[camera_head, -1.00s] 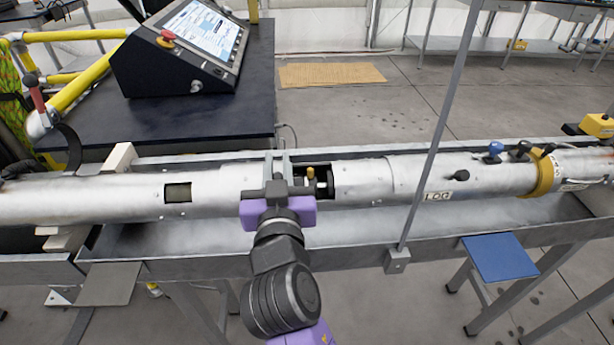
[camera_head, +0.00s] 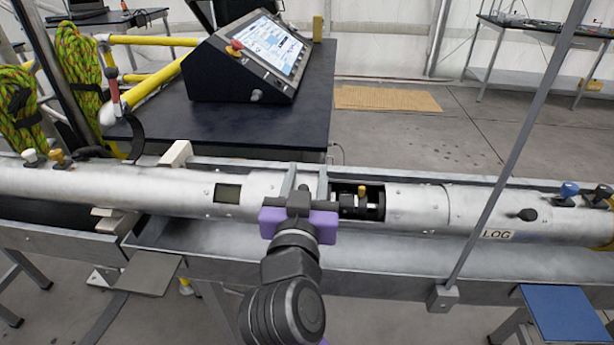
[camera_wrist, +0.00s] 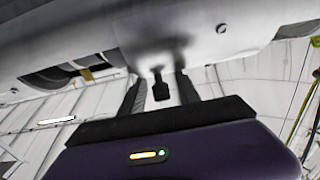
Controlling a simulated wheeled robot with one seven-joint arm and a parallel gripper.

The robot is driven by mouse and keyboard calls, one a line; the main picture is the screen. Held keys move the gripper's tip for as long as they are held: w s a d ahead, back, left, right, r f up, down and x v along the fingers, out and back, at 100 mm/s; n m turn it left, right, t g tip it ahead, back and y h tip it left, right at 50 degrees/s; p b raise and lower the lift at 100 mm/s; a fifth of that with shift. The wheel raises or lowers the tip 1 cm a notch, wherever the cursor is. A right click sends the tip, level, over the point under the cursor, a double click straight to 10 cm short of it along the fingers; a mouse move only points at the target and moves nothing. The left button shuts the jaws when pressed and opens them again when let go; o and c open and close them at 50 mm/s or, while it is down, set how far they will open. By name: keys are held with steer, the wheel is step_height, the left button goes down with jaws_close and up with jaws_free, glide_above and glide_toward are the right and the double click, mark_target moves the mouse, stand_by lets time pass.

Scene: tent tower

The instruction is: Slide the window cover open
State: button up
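A long silver tube carries a window cover (camera_head: 257,187), a curved silver section behind my gripper. To its right is a dark opening (camera_head: 348,203) with a brass knob (camera_head: 362,191) and dark fittings inside. My gripper (camera_head: 306,180) is at the cover's right part, fingers pointing at the tube. In the wrist view, a small dark handle (camera_wrist: 160,88) hangs from the silver surface between the two fingers of my gripper (camera_wrist: 160,84). The fingers stand apart, with gaps beside the handle. The dark opening also shows at left in the wrist view (camera_wrist: 55,75).
The tube lies along a metal trough (camera_head: 400,255). A grey upright post (camera_head: 512,150) crosses in front at right. A dark table (camera_head: 240,130) with a control console (camera_head: 250,60) stands behind. A small square window (camera_head: 228,193) is left of my gripper. A blue step (camera_head: 565,312) is at lower right.

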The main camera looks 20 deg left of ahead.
steer(key=v, duration=0.8)
steer(key=shift+b, duration=0.3)
steer(key=shift+w, duration=0.1)
steer(key=s+a+r+n+y, duration=0.2)
steer(key=s+r+n+y, duration=0.1)
steer(key=y, duration=0.1)
steer(key=s+d+f+p, duration=0.1)
steer(key=s+d+f, duration=0.3)
steer(key=d, duration=0.3)
steer(key=s+d+f+h+p, duration=0.1)
steer(key=s+d+f, duration=0.25)
steer(key=d, duration=0.45)
steer(key=s+d+f, duration=0.3)
steer(key=s+d, duration=0.1)
steer(key=d, duration=0.3)
steer(key=s+d+f+m+g+h+p, duration=0.1)
steer(key=s+d+f+m+h, duration=0.1)
steer(key=s+d, duration=0.5)
steer(key=s+d+f+m+g+h+p, duration=0.1)
steer(key=s+d+f+m+h, duration=0.1)
steer(key=s+d+m+h, duration=0.2)
steer(key=s+d+h, duration=0.2)
steer(key=s+d, duration=0.2)
steer(key=s, duration=0.2)
steer(key=shift+s+d+f+g, duration=0.15)
steer(key=shift+d+f+g, duration=0.15)
steer(key=shift+f, duration=0.05)
